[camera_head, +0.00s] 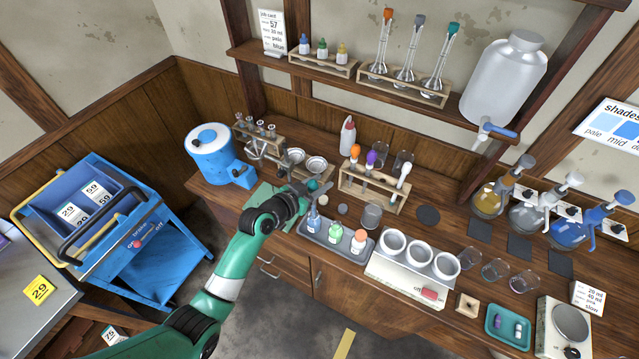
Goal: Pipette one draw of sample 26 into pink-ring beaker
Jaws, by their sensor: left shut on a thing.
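My left gripper (306,190) is over the left part of the bench, just behind a grey tray (303,232). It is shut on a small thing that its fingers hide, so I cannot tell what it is. The tray holds a blue-topped bottle (313,221), a green-capped bottle (334,232) and an orange-capped bottle (358,241). A wooden rack (373,195) holds upright items with orange, purple and white tops. No label 26 is readable. My right gripper is out of view.
A white block with three round wells (417,255) stands right of the tray. A blue-and-white tank (212,152) is at left. Coloured flasks (530,215) and a balance-like device (563,325) are at right. A blue cart (150,262) stands on the floor.

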